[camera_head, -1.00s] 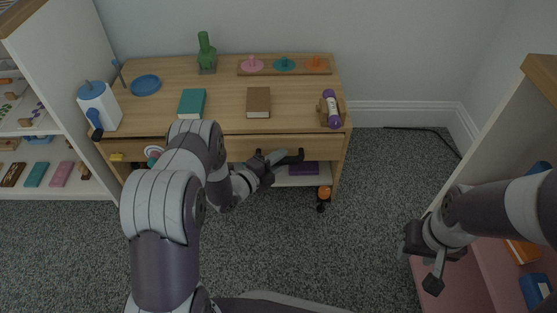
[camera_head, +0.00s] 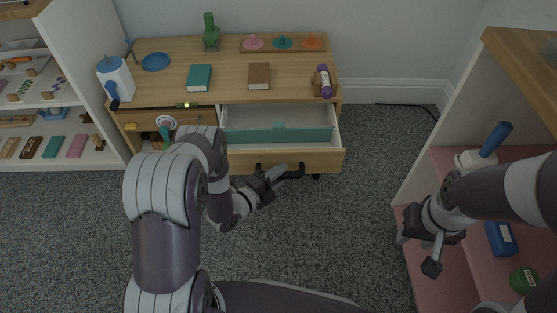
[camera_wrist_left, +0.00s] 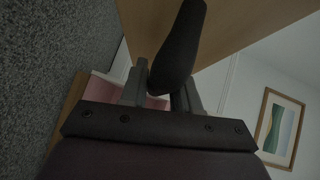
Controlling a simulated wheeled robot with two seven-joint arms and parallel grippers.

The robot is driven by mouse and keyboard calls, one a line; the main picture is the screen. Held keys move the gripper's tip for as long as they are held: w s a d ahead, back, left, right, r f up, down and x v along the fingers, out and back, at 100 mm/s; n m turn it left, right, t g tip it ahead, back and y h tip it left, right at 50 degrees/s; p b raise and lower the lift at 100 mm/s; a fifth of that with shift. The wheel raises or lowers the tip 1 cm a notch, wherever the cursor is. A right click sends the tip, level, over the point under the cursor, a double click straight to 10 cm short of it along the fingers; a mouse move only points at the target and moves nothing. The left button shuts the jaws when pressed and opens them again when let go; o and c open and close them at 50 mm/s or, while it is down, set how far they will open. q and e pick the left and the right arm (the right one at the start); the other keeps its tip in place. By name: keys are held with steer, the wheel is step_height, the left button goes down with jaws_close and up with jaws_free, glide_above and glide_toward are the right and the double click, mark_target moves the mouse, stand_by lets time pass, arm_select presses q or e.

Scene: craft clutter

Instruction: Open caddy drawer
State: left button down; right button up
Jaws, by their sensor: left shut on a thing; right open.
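The wooden caddy (camera_head: 225,75) stands against the wall, and its right-hand drawer (camera_head: 318,160) is pulled well out. The drawer's pale inside shows, with a teal panel (camera_head: 300,135) across it. My left gripper (camera_head: 277,173) is at the drawer's front, shut on the dark drawer handle (camera_head: 294,171). In the left wrist view the handle (camera_wrist_left: 180,45) sits between the two fingers (camera_wrist_left: 163,92) under the wooden front. My right gripper (camera_head: 436,250) is open and empty at the right, near the pink-floored shelf unit, away from the caddy.
On the caddy top are a teal book (camera_head: 199,77), a brown book (camera_head: 259,75), a blue dish (camera_head: 156,62), a green bottle (camera_head: 211,32) and a purple roll (camera_head: 325,82). Shelf units flank it left and right (camera_head: 500,170). Carpet (camera_head: 350,230) in front is clear.

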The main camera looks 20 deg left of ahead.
arm_select(q)
steer(key=shift+s+d+p, duration=0.25)
steer(key=shift+s, duration=0.7)
steer(key=shift+s+d+p, duration=0.25)
steer(key=shift+s, duration=0.65)
steer(key=c, duration=0.9)
jaws_free()
steer(key=p+v, duration=0.4)
steer(key=v, duration=0.8)
steer(key=shift+s+a+p, duration=0.15)
steer(key=shift+s+p, duration=0.2)
steer(key=shift+p, duration=0.05)
